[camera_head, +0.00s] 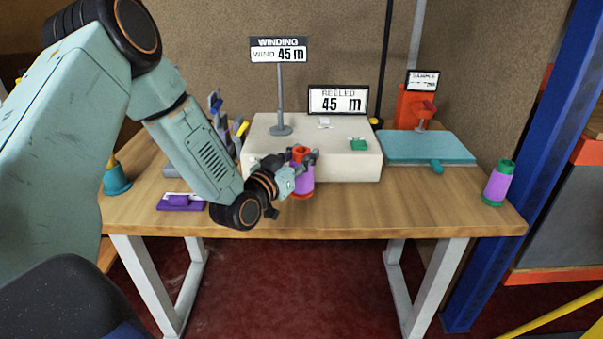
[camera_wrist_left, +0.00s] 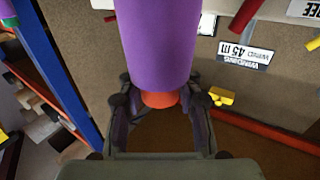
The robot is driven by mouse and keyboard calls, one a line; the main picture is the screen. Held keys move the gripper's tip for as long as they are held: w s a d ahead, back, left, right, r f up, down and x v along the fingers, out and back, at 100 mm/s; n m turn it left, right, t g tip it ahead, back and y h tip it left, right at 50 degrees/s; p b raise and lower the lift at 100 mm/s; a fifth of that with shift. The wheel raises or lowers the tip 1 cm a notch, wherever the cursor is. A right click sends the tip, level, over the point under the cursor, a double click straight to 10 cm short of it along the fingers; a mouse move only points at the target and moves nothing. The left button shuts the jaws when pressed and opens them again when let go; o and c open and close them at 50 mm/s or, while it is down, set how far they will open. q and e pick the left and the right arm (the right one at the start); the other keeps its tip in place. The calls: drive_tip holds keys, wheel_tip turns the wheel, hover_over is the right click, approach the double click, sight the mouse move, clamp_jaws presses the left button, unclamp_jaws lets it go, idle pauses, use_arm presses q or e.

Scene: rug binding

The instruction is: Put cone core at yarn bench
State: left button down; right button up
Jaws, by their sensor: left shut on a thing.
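The wooden-topped yarn bench (camera_head: 340,212) stands in front of me on white legs. A purple cone core with orange-red ends (camera_head: 301,180) is in my left gripper (camera_head: 300,158), in front of the white block. The fingers are shut around its orange-red end, which also shows in the left wrist view; there the purple body (camera_wrist_left: 158,45) extends away from the fingers (camera_wrist_left: 160,103). I cannot tell whether its lower end touches the bench top. A second purple cone core with green ends (camera_head: 497,185) stands upright at the bench's right end. My right gripper is out of view.
A white block (camera_head: 345,165) carries a WINDING sign (camera_head: 278,50), a REELED display (camera_head: 338,100) and a small green piece. A teal plate (camera_head: 430,148) lies right of it. A teal cone (camera_head: 116,180) and a purple holder (camera_head: 180,202) are at left. The right-front bench top is clear.

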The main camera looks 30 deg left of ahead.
sight(304, 184)
use_arm(q)
wheel_tip(304, 184, down, 4)
drive_tip(key=shift+s+a+r+b, duration=0.1)
drive_tip(key=shift+a+r+b, duration=0.05)
drive_tip(key=shift+b, duration=0.5)
drive_tip(key=c, duration=1.2)
unclamp_jaws()
drive_tip(key=shift+a, duration=0.25)
drive_tip(key=shift+o, duration=1.4)
drive_tip(key=shift+d, duration=0.2)
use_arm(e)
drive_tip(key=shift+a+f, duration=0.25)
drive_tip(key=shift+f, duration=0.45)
use_arm(q)
drive_tip(key=shift+a, duration=0.1)
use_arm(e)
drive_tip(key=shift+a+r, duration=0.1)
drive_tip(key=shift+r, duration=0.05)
